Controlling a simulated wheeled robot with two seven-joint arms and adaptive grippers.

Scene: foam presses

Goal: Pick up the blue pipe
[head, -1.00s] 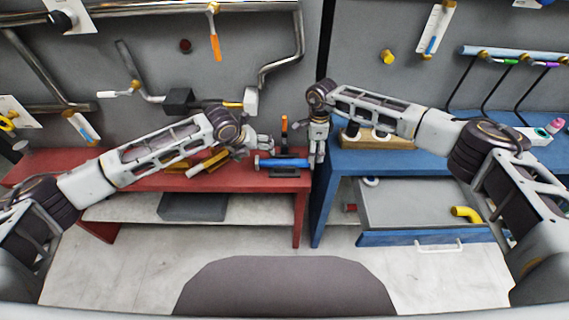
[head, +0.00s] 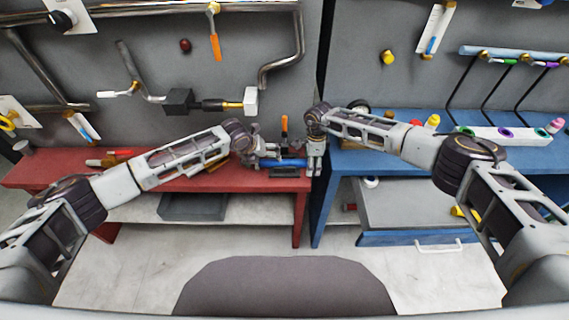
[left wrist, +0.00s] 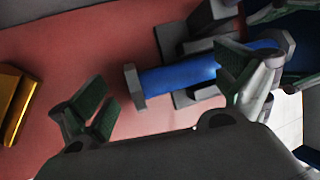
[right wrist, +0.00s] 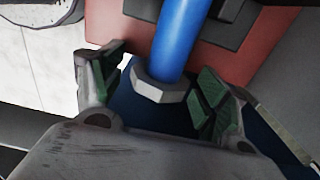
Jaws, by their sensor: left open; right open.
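The blue pipe (head: 291,163) lies on the red table near its right edge, over a dark block (head: 285,172). My left gripper (head: 273,157) is open at the pipe's left end. In the left wrist view the pipe (left wrist: 180,76) runs between the open fingers (left wrist: 165,88), its grey hexagonal end showing. My right gripper (head: 315,160) is open at the pipe's right end. In the right wrist view the pipe (right wrist: 178,35) comes down between the fingers (right wrist: 160,80), with its grey end collar there. Whether any finger touches it, I cannot tell.
The red table (head: 60,167) meets the blue table (head: 380,160) at a narrow gap beside the pipe. An orange-handled tool (head: 284,124) stands behind the pipe. A pipe fitting with a white block end (head: 250,101) sticks out above. An open drawer (head: 405,205) is under the blue table.

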